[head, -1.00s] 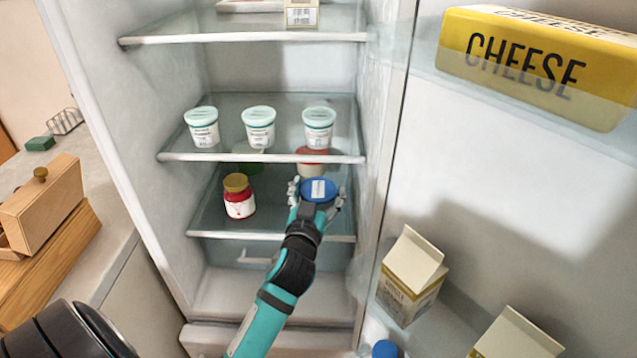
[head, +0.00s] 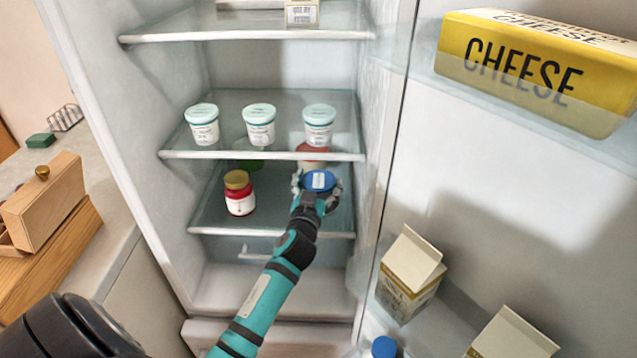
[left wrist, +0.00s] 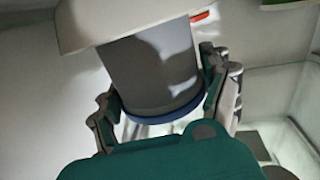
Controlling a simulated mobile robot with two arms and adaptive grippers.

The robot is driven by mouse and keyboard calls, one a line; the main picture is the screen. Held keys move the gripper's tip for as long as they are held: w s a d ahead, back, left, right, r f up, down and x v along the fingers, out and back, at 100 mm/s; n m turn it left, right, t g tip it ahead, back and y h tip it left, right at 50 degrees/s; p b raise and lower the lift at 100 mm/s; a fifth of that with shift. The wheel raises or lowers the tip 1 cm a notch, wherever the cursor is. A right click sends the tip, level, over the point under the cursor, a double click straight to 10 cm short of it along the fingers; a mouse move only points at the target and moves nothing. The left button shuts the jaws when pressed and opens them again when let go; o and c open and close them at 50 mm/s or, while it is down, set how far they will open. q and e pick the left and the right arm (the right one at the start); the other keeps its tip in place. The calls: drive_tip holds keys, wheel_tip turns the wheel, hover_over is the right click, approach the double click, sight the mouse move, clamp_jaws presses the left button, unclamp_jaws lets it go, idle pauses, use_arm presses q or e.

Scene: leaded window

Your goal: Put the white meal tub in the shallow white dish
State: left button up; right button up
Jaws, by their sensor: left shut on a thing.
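The white meal tub seems to be the blue-lidded one (head: 319,181) at the right of the lower fridge shelf. My left gripper (head: 318,190) is shut on it, with fingers on both sides. In the left wrist view the tub's shaded grey-looking body (left wrist: 153,68) with a blue rim stands between the fingers of my left gripper (left wrist: 168,108). A pale, rimmed piece (left wrist: 110,22) overlaps the tub's far end there; it may be the shallow white dish, but I cannot tell for sure. No dish shows clearly in the head view. My right gripper is out of view.
A red jar with a gold lid (head: 239,193) stands left of my gripper. A red-topped item (head: 312,154) is behind the tub. Several teal-lidded tubs, one here (head: 259,126), line the shelf above. The open door at right holds cartons (head: 410,273) and cheese (head: 535,68).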

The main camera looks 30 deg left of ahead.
use_arm(q)
drive_tip(key=shift+f, duration=0.1)
drive_tip(key=o, duration=1.2)
drive_tip(key=shift+o, duration=1.4)
drive_tip(key=b+v, duration=0.1)
drive_tip(key=v, duration=1.1)
